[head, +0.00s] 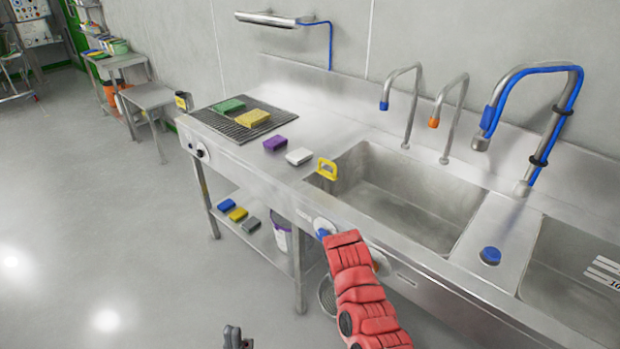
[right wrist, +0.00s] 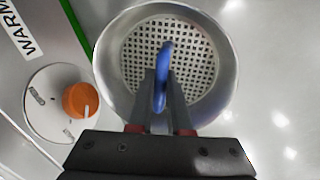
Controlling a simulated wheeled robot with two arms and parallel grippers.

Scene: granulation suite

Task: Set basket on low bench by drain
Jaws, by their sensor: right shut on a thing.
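The basket (right wrist: 215,60) is a round steel bowl with a perforated bottom and a blue handle (right wrist: 166,48). My right gripper (right wrist: 160,82) is shut on that handle in the right wrist view. In the head view a part of the basket (head: 326,296) shows low in front of the sink unit, beside my red right arm, which hides the rest and the right gripper. My left gripper (head: 237,338) is cut off at the bottom edge, over the floor; its opening is unclear. A low steel bench (head: 150,96) stands beyond the sink's left end. I cannot make out a drain.
The sink unit (head: 262,174) bears several sponges and a drying rack (head: 240,122). Its lower shelf (head: 258,238) holds sponges and a white bucket (head: 282,236). An orange knob (right wrist: 80,100) sits close to the basket. The floor at left (head: 100,200) is clear.

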